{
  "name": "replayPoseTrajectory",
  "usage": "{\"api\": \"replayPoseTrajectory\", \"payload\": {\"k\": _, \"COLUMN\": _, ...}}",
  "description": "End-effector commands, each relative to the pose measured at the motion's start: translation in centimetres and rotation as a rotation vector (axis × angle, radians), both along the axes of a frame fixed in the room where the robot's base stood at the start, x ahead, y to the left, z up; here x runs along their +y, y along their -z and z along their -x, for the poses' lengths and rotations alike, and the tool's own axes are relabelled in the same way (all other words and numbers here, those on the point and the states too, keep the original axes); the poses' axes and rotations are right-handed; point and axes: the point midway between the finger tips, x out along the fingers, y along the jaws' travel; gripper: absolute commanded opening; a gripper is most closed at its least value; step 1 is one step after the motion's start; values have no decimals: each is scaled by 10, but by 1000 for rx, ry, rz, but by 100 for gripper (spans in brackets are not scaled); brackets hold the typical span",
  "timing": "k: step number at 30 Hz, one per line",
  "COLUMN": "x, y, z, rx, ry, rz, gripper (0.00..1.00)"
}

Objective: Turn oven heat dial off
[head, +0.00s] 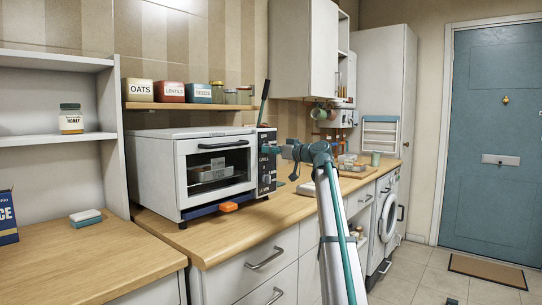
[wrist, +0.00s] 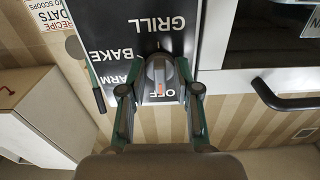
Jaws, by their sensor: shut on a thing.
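The white toaster oven (head: 159,166) stands on the wooden counter, with its black control panel (head: 265,184) on the right side of its front. In the wrist view the panel is upside down, with labels reading GRILL, BAKE, one partly covered that looks like WARM, and OFF. The grey heat dial (wrist: 158,68) sits between my fingers, near the OFF label, with orange marks at it. My gripper (wrist: 161,82) is shut on the dial. In the head view my gripper (head: 275,150) reaches the panel from the right and hides the dial.
The oven door (head: 215,170) is closed, with its handle beside the panel. An orange item (head: 228,207) lies at the oven's front foot. A dark-handled tool (head: 263,101) stands behind the oven. The counter's left part is mostly clear.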

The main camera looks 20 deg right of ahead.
Motion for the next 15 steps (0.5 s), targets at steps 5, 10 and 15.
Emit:
{"api": "replayPoseTrajectory", "payload": {"k": 5, "x": 0, "y": 0, "z": 0, "rx": -15, "ry": 0, "rz": 32, "gripper": 0}}
{"api": "replayPoseTrajectory", "payload": {"k": 10, "x": 0, "y": 0, "z": 0, "rx": -19, "ry": 0, "rz": 40, "gripper": 0}}
{"api": "replayPoseTrajectory", "payload": {"k": 15, "x": 0, "y": 0, "z": 0, "rx": -19, "ry": 0, "rz": 40, "gripper": 0}}
